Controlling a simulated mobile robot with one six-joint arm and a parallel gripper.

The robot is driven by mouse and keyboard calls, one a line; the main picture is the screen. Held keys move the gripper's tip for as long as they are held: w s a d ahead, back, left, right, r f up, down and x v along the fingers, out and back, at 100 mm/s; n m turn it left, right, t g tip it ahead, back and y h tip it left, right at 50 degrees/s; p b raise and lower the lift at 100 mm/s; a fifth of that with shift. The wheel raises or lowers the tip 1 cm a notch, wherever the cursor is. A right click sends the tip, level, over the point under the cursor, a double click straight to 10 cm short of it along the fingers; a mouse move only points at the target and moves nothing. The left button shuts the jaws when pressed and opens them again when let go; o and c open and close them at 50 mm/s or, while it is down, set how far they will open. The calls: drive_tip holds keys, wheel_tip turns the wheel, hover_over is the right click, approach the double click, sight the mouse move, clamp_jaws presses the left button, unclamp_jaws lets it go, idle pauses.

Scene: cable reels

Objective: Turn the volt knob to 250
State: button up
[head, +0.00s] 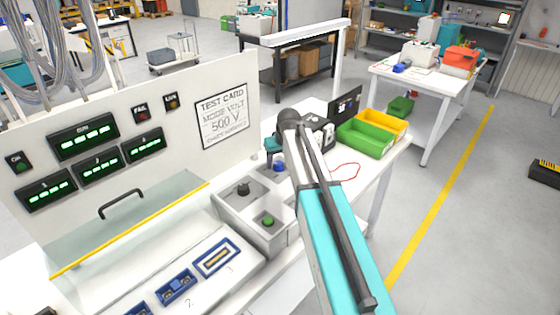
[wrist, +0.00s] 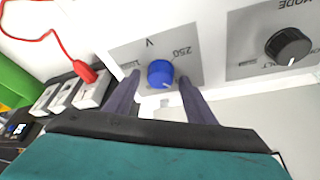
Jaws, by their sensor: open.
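The blue volt knob (wrist: 160,73) sits on a grey plate marked "V", with "250" to its upper right in the wrist view. A pale mark on the knob appears to point down and slightly right, away from the "250" label. Other markings on the plate are partly hidden. My gripper (wrist: 159,84) is open, with one dark finger on each side of the knob; I cannot tell whether they touch it. In the head view the blue knob (head: 279,167) shows just below my gripper (head: 274,147).
The black mode knob (wrist: 288,46) is to the right in the wrist view. A green button (head: 268,221) is on the same box. A red cable (wrist: 48,36) lies on the left. Green (head: 364,139) and yellow (head: 384,123) bins stand beyond. A test card (head: 222,115) reads "500 V".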

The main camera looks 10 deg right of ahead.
drive_tip(key=c, duration=1)
drive_tip(key=shift+d, duration=0.1)
drive_tip(key=shift+c, duration=0.2)
